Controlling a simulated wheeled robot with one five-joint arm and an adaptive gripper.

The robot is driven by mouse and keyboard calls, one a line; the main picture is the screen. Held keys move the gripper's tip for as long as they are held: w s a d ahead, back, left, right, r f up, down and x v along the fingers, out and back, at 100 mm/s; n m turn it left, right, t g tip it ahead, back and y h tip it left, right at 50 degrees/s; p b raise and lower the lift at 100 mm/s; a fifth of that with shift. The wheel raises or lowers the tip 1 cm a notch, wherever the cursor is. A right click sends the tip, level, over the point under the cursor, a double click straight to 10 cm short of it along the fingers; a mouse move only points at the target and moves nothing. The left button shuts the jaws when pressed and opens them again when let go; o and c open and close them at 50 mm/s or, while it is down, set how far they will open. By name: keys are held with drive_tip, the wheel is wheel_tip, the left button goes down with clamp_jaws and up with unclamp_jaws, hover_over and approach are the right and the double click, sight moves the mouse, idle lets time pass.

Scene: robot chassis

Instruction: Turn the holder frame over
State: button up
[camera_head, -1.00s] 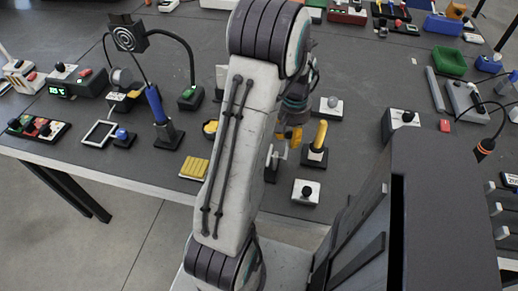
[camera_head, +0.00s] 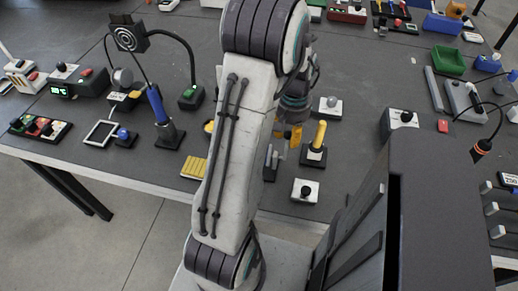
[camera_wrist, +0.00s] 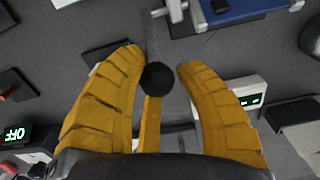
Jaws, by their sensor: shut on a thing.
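My gripper (camera_head: 291,137) has yellow fingers and is low over the table, partly behind my own arm. In the wrist view my gripper (camera_wrist: 160,80) is shut on a black ball knob (camera_wrist: 158,80), which sits between the curved fingers. A thin grey bar (camera_wrist: 154,40) runs up from the knob toward a pale fitting (camera_wrist: 176,10). I take this knobbed bar to be part of the holder frame, but its full shape is hidden. Small grey upright parts (camera_head: 271,160) show below the fingers in the head view.
A yellow-handled post (camera_head: 318,140) stands close to the right of my gripper. A white box with a black knob (camera_head: 305,191) is in front, and a yellow ribbed block (camera_head: 194,167) is left of my arm.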

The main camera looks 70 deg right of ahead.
drive_tip(key=shift+o, duration=0.7)
drive_tip(key=shift+a+r, duration=0.1)
drive_tip(key=shift+r, duration=0.25)
drive_tip(key=shift+a+r, duration=0.1)
drive_tip(key=shift+a, duration=0.05)
drive_tip(key=shift+a+r, duration=0.3)
drive_tip(key=shift+a, duration=0.05)
drive_tip(key=shift+c, duration=0.3)
drive_tip(key=shift+a+r, duration=0.1)
drive_tip(key=shift+a, duration=0.15)
drive_tip(key=shift+c, duration=0.5)
drive_tip(key=shift+c, duration=0.3)
